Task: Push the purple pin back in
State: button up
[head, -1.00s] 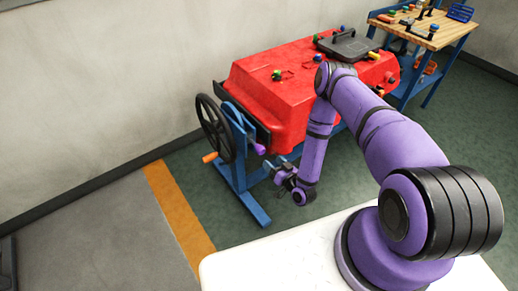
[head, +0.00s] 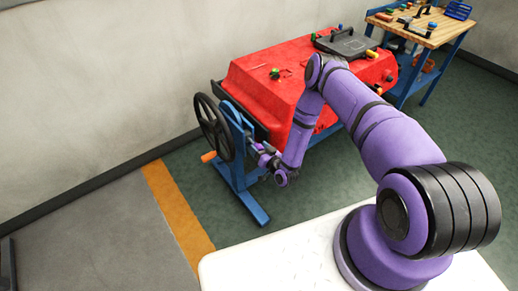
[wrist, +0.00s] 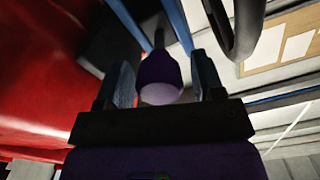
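The purple pin (wrist: 160,78) shows in the wrist view as a rounded purple knob on a dark shaft, its pale end face turned toward my gripper. My gripper (wrist: 162,68) is open, with one blue-grey finger on each side of the knob. Gaps show between the knob and both fingers. In the head view my gripper (head: 261,153) is beside the blue stand (head: 235,150) at the near end of the red tank (head: 285,85). There my gripper and wrist largely cover the pin. How deep the pin sits cannot be told.
A black handwheel (head: 198,112) with an orange handle (head: 208,157) is left of the stand. A black lid (head: 347,43) lies on the tank. A wooden workbench (head: 440,35) with tools stands at the back right. Green floor in front of the stand is clear.

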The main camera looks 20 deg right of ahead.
aim_at(255, 144)
grip_shut()
jog(key=shift+x, duration=2.2)
jog(key=shift+r, duration=0.1)
jog(key=shift+o, duration=0.8)
grip_release()
jog(key=v, duration=1)
jog(key=shift+s, duration=0.35)
jog(key=shift+d, duration=0.15)
